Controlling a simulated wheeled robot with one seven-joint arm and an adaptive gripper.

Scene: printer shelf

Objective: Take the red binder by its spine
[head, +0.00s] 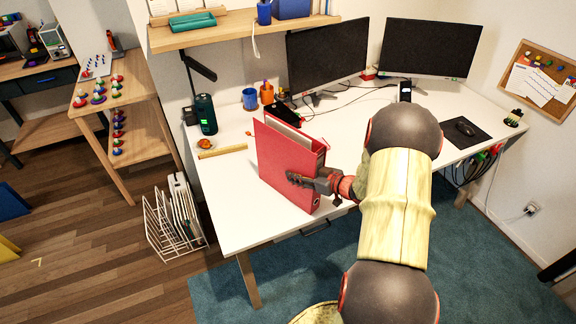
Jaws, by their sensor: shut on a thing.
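The red binder (280,165) stands upright on the white desk (235,220) near its front edge, with its broad cover facing left. Its spine (319,178) faces right, towards my arm. My gripper (300,179) is shut on the binder at the spine side. One dark finger lies across the lower part of the red cover. The other finger is hidden behind the binder. I cannot tell whether the binder's bottom touches the desk.
Two monitors (329,55) stand at the back of the desk. A white wire rack (172,228) stands on the floor.

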